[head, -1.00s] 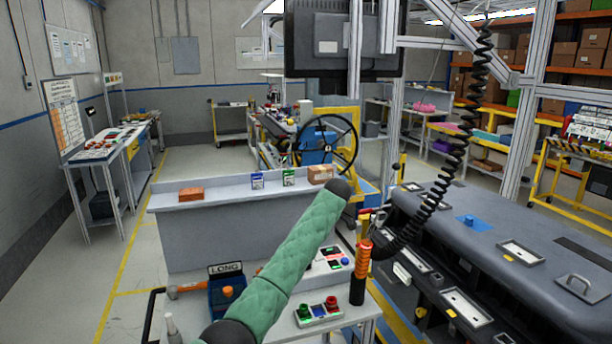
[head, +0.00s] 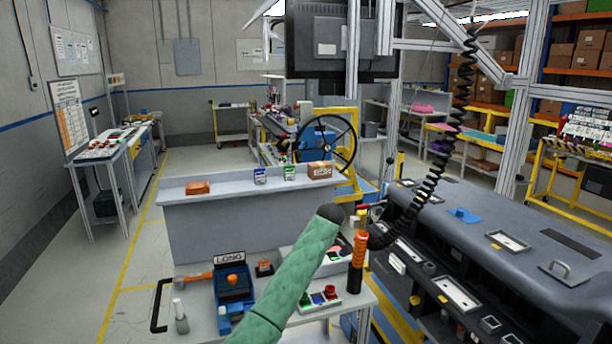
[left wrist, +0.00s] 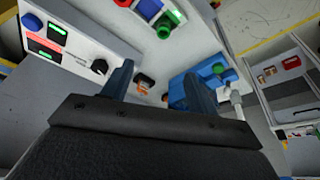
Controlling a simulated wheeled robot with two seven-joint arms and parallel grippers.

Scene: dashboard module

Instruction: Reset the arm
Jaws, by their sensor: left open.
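My arm in its green padded sleeve (head: 297,280) rises from the bottom middle of the head view, slanting up to the right to a dark rounded joint. No gripper shows in the head view. In the left wrist view my left gripper (left wrist: 158,82) has its two dark fingers apart with nothing held between them. Its fingers point toward the cart top, where a blue box (left wrist: 190,92) and control boxes with buttons show. I cannot tell the exact gap between the fingers and these things. My right gripper is in neither view.
The small cart (head: 200,322) holds a blue box labelled LONG (head: 233,292), an orange-handled hammer (head: 195,279) and a button box (head: 322,300). An orange-handled tool (head: 358,250) stands beside my arm, near a black coiled cable (head: 460,110). The dashboard module (head: 490,240) is at right.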

